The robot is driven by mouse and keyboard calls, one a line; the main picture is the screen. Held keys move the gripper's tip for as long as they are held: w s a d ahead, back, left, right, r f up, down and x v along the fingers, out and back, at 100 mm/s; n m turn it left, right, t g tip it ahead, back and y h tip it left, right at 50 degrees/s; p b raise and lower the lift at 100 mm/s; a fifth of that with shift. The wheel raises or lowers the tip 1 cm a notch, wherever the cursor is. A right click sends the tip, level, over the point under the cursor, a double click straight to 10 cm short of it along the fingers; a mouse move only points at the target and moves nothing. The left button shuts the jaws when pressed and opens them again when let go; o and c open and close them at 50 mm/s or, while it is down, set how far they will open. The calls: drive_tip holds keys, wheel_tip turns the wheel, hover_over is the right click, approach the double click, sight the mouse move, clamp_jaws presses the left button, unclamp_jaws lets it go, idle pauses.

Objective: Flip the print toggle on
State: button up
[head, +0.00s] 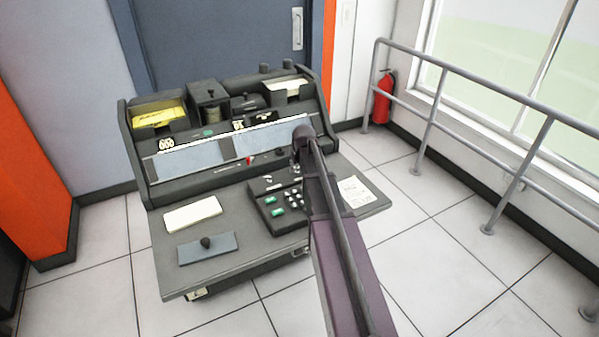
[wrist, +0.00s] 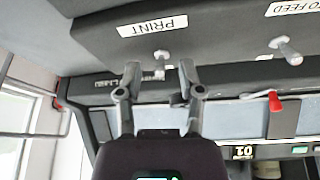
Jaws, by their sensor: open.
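In the wrist view the white PRINT label (wrist: 152,26) is on the dark panel. A small silver toggle, the print toggle (wrist: 162,55), sits just beside that label. My gripper (wrist: 160,70) is open, with one fingertip to each side of the toggle in the picture. I see no clear contact, and I cannot tell which way the toggle is tilted. In the head view my arm reaches over the punch card machine (head: 220,185), and my gripper is hidden behind the arm there.
A silver lever (wrist: 288,50) beside a partly cut-off FEED label and a red lever (wrist: 274,102) are to the right in the wrist view. A keypad with green keys (head: 278,212), a pale card stack (head: 193,214) and a paper sheet (head: 355,192) lie on the desk.

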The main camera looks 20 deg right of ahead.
drive_tip(key=shift+w+f, duration=0.1)
drive_tip(key=shift+f, duration=0.25)
